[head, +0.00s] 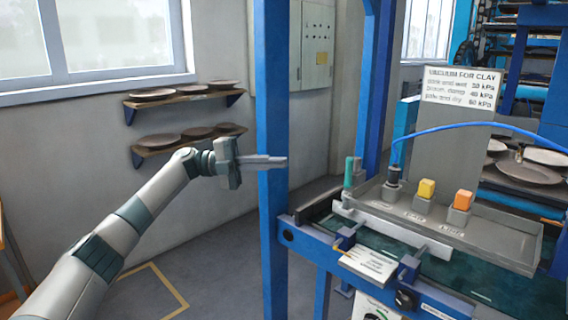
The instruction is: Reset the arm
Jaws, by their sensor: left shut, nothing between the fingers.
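My left arm comes in from the lower left and stretches up toward the middle of the head view. My left gripper (281,160) is shut and empty, its fingers pointing right, in front of the blue post (272,110) as seen from here. I cannot tell how far it is from the post. It is up and to the left of the grey control panel (500,244), apart from it. My right gripper is not in view.
Wall shelves (180,97) with plates are behind my left arm. Floor at lower middle is clear.

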